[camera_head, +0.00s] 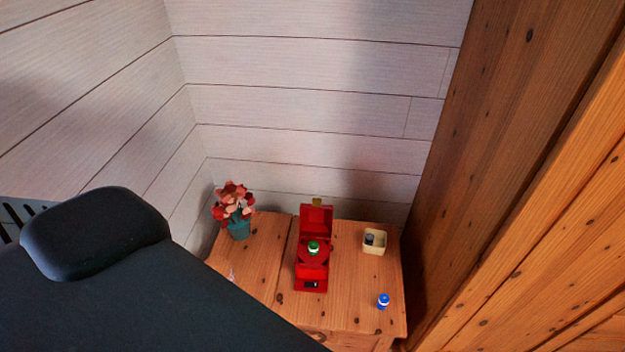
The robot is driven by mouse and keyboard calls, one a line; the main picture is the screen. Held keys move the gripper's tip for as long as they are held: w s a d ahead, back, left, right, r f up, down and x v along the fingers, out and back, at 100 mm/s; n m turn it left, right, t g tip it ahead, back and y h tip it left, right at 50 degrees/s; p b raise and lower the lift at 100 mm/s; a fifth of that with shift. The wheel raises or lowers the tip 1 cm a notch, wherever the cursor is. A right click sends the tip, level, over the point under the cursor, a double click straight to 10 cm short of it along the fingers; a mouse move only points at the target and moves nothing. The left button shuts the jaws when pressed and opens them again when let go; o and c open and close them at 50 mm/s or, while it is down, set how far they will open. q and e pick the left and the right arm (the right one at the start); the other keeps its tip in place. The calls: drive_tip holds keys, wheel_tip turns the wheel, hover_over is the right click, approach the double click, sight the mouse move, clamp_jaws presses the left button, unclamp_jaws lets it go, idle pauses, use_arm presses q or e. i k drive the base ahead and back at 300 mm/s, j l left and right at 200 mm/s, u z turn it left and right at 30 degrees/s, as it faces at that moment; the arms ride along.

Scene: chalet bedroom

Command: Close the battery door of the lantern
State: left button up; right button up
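The red lantern (313,250) is on the small wooden table. A red flap (316,219), which looks like its battery door, stands raised at the far side of the body. A round green-and-white item (313,248) sits at the middle of the lantern, below the flap. A small dark opening or panel shows at its near end. Neither of my grippers is in view, so nothing is seen touching the lantern.
The wooden table (255,262) also bears a potted red flower (238,226) at left, a cream box (370,248) with a grey item inside, and a small blue-and-white item (383,301). Walls close in behind and right. A large dark shape fills the lower left.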

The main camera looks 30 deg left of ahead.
sight(315, 219)
drive_tip(key=u, duration=1)
drive_tip(key=z, duration=0.1)
